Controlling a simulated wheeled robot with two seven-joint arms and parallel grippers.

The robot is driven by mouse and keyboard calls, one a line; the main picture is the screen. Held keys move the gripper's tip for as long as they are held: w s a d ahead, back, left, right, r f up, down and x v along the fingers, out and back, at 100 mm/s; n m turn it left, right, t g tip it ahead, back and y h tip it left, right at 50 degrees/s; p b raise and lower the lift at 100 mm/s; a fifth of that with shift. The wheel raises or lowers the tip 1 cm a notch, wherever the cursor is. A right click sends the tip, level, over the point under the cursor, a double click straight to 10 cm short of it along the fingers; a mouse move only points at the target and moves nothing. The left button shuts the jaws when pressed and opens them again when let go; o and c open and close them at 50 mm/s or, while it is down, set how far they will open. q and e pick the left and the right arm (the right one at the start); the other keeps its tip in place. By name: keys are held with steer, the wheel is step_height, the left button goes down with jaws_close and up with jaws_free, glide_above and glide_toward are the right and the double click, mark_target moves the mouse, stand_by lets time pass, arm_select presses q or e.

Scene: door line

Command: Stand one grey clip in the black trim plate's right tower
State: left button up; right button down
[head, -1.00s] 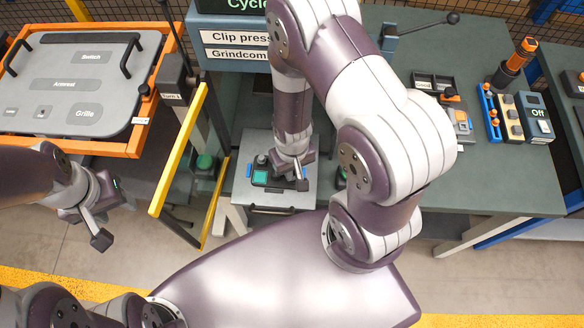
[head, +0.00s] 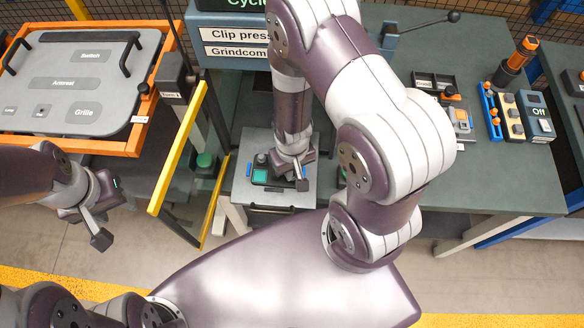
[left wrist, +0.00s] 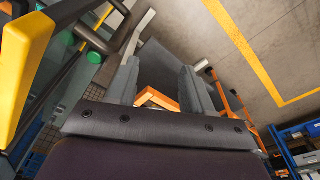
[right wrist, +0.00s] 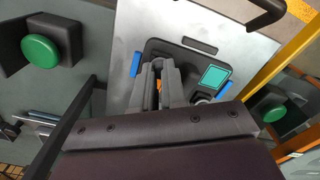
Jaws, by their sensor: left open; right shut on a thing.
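The black trim plate (head: 260,184) lies on the silver bed of the clip press, with a green square on it. It shows in the right wrist view (right wrist: 185,57), where the green square is right of my fingers. My right gripper (head: 298,180) is over the plate's right end, pointing down. In the right wrist view my right gripper (right wrist: 160,78) is shut on a small grey clip, mostly hidden by the fingers. The right tower is hidden behind the fingertips; I cannot tell whether the clip touches it. My left gripper (head: 98,232) is open and empty over the floor, also in the left wrist view (left wrist: 160,82).
Blue blocks (right wrist: 135,64) flank the plate. A green button (right wrist: 42,51) is beside the press bed. A yellow rail (head: 178,150) stands between my left gripper and the press. A grey panel in an orange frame (head: 70,145) is at left; the bench (head: 480,185) is at right.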

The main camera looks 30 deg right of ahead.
steer(key=shift+f, duration=0.1)
stand_by(0.8)
steer(key=c, duration=1.1)
jaws_free()
step_height(320, 180, up, 13)
steer(key=shift+f, duration=0.15)
